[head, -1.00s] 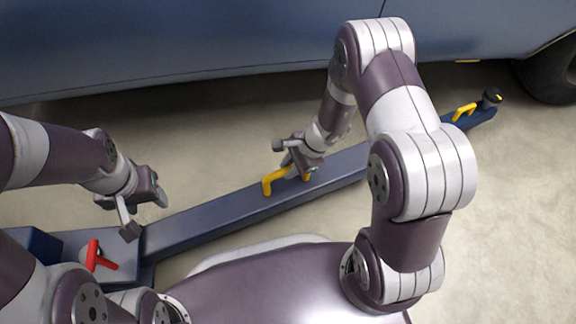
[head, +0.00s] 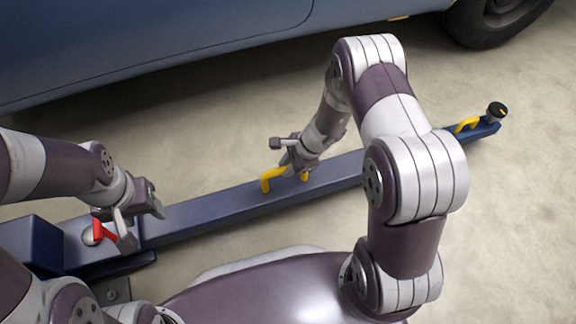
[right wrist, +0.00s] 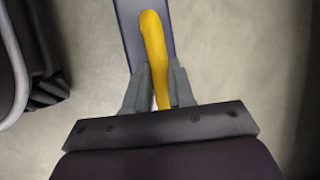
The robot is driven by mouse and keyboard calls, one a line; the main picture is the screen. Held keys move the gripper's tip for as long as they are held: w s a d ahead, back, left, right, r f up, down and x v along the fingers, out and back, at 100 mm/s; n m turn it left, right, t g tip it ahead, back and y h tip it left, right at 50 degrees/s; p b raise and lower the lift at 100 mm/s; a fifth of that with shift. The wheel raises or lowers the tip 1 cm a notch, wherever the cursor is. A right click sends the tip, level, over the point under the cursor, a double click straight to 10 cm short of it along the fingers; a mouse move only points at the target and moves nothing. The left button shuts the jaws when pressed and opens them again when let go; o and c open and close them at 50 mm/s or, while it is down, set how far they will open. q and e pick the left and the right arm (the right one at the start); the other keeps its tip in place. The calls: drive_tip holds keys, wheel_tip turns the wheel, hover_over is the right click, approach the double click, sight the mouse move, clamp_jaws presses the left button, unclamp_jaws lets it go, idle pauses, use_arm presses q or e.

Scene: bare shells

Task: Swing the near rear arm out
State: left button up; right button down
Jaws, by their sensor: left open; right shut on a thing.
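The near rear arm (head: 225,208) is a long dark blue beam running from the lower left to the upper right in the head view. A yellow handle (head: 267,181) stands on its middle. My right gripper (head: 291,166) is shut on this handle. In the right wrist view, the grey fingers (right wrist: 157,88) close on both sides of the yellow handle (right wrist: 153,40). A second yellow handle (head: 467,125) and a black round pad (head: 496,109) are at the beam's far end. My left gripper (head: 137,219) is open beside a red lever (head: 102,231) at the pivot end, partly covering it.
A blue car (head: 150,50) stands along the back, with a dark wheel (head: 500,18) at the upper right. A dark blue block (head: 30,243) is at the left. The concrete floor (head: 530,220) is clear on the right.

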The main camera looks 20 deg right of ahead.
drive_tip(key=c, duration=1.1)
unclamp_jaws()
drive_tip(key=shift+s+f, duration=0.15)
drive_tip(key=shift+s, duration=0.45)
drive_tip(key=shift+o, duration=0.7)
drive_tip(key=shift+w, duration=0.1)
drive_tip(key=shift+r, duration=0.2)
drive_tip(key=p+v, duration=0.8)
drive_tip(key=v, duration=0.4)
drive_tip(key=shift+d+r, duration=0.15)
